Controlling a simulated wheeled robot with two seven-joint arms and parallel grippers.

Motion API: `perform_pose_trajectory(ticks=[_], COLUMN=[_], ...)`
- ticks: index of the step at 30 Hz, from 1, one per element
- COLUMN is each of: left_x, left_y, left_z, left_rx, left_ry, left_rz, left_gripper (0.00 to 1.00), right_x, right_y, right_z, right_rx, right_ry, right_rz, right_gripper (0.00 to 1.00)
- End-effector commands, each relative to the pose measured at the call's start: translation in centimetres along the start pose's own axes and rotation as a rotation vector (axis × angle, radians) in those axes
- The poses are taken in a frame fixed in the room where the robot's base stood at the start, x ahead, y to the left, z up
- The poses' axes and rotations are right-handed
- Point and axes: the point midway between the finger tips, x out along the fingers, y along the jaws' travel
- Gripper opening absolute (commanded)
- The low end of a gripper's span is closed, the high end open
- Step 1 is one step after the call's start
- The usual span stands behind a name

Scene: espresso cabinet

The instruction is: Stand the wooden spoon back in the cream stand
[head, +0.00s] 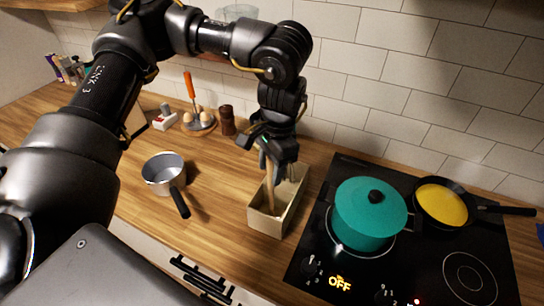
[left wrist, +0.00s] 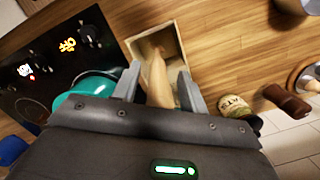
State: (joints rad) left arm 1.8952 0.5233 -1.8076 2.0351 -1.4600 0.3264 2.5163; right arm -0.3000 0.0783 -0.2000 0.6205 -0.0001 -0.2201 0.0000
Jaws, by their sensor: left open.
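The cream stand (head: 284,220) is an open rectangular box on the wooden counter, left of the cooktop. It also shows in the left wrist view (left wrist: 130,43). The wooden spoon (head: 270,193) is upright and slightly tilted, its lower part inside the stand; its lower tip is hidden. My left gripper (head: 268,160) is above the stand with its fingers open on either side of the spoon's upper part. In the left wrist view the spoon (left wrist: 157,76) lies between the two spread fingers; I cannot tell whether either finger touches it. My right gripper is not in view.
A teal lidded pot (head: 365,217) and a pan with yellow contents (head: 441,203) stand on the black cooktop (head: 320,245) at right. A grey saucepan (head: 163,175) is left of the stand. A brown mill (head: 227,120) and a jar (left wrist: 232,106) are behind, near the tiled wall.

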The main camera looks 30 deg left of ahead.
Motion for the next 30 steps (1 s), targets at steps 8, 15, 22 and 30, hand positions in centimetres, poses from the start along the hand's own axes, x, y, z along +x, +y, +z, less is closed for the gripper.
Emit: perform_pose_trajectory(ticks=[8, 15, 22, 30], left_x=[-4.1, -8.9, -11.7, -12.2], left_y=[-0.1, -0.1, 0.0, 0.0], left_z=[-0.2, -0.1, 0.0, 0.0], left_rx=[-0.002, -0.002, -0.001, 0.000], left_ry=[0.007, 0.005, 0.002, 0.000], left_rz=[-0.005, -0.004, -0.002, 0.000], left_gripper=[0.43, 0.43, 0.43, 0.43], right_x=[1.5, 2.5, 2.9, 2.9], right_y=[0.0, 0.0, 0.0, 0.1], right_z=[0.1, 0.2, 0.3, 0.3], right_rx=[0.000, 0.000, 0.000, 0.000], right_ry=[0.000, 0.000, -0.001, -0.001], right_rz=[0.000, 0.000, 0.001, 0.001], right_gripper=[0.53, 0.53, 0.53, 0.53])
